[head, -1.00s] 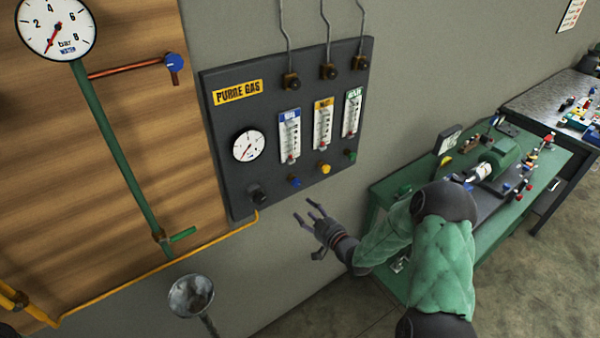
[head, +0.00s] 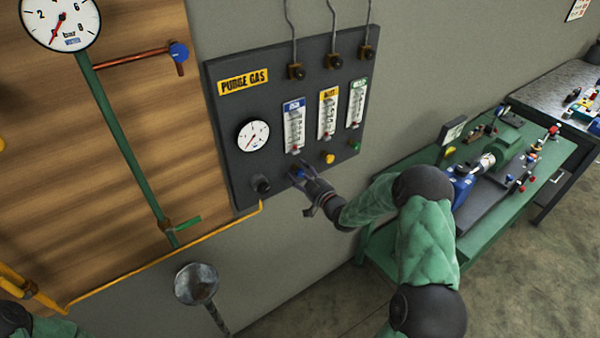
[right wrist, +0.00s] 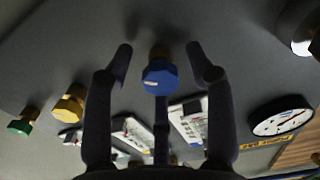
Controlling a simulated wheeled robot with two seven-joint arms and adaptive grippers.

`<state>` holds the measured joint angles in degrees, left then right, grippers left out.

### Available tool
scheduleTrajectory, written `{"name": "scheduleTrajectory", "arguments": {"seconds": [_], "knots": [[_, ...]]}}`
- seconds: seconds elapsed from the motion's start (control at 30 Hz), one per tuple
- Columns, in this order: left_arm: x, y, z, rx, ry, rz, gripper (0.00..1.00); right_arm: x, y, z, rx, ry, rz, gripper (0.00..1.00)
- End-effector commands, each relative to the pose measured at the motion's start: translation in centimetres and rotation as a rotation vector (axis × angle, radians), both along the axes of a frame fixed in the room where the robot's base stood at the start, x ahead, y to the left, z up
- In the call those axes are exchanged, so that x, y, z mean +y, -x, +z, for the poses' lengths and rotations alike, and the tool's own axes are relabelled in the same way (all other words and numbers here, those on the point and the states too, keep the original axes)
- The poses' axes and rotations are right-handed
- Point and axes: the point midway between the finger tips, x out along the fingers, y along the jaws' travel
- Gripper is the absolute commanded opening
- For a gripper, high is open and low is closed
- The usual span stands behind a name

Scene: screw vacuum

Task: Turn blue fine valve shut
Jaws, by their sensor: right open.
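The blue fine valve (head: 298,172) is a small blue knob on the lower part of the dark purge gas panel (head: 225,150), under the flowmeter with the blue label. My right gripper (head: 299,181) is at this knob in the head view. In the right wrist view the blue knob (right wrist: 159,75) sits between the spread fingertips of the right gripper (right wrist: 160,55), with a gap on each side. The gripper is open and holds nothing. At the lower left corner of the head view, a piece of my left arm shows, but its gripper does not.
Yellow (head: 328,158) and green (head: 355,146) knobs sit to the right of the blue one. A black knob (head: 261,184) is to its left. A yellow pipe (head: 165,249) runs below the panel. A metal funnel (head: 196,284) and a green bench (head: 545,165) stand nearby.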

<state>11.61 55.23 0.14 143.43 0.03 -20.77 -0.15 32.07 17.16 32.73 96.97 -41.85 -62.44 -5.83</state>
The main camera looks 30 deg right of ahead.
Motion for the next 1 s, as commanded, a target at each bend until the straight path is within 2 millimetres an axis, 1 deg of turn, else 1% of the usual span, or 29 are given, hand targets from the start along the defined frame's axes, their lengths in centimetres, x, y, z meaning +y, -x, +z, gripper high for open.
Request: {"name": "scheduleTrajectory", "arguments": {"seconds": [0.1, 0.37, 0.47, 0.5, 0.57, 0.6, 0.83, 1.0], "knots": [[0.00, -0.01, 0.02, 0.000, 0.000, 0.000, 0.00, 0.13, -0.50, -0.05, 0.001, -0.001, 0.001, 0.56], [0.00, -0.01, 0.02, 0.000, 0.000, 0.000, 0.00, 0.09, -0.57, -0.04, 0.000, -0.001, 0.000, 0.56], [0.00, -0.01, 0.02, 0.000, 0.000, 0.000, 0.00, 0.09, -0.56, -0.04, 0.000, -0.001, 0.000, 0.30], [0.00, -0.01, 0.02, 0.000, 0.000, 0.000, 0.00, 0.09, -0.56, -0.04, 0.001, -0.001, 0.000, 0.19], [0.00, -0.01, 0.02, 0.000, 0.000, 0.000, 0.00, 0.09, -0.56, -0.04, 0.001, -0.001, 0.000, 0.02], [0.00, -0.01, 0.02, 0.000, 0.000, 0.000, 0.00, 0.09, -0.55, -0.05, 0.001, -0.001, 0.000, 0.00], [0.00, -0.01, -0.05, 0.000, 0.000, 0.000, 0.00, 0.08, -0.55, -0.08, 0.002, -0.010, 0.000, 0.00], [0.00, -0.01, -0.39, 0.000, 0.000, 0.000, 0.00, 0.08, -0.55, -0.12, 0.004, -0.055, 0.000, 0.00]]}}
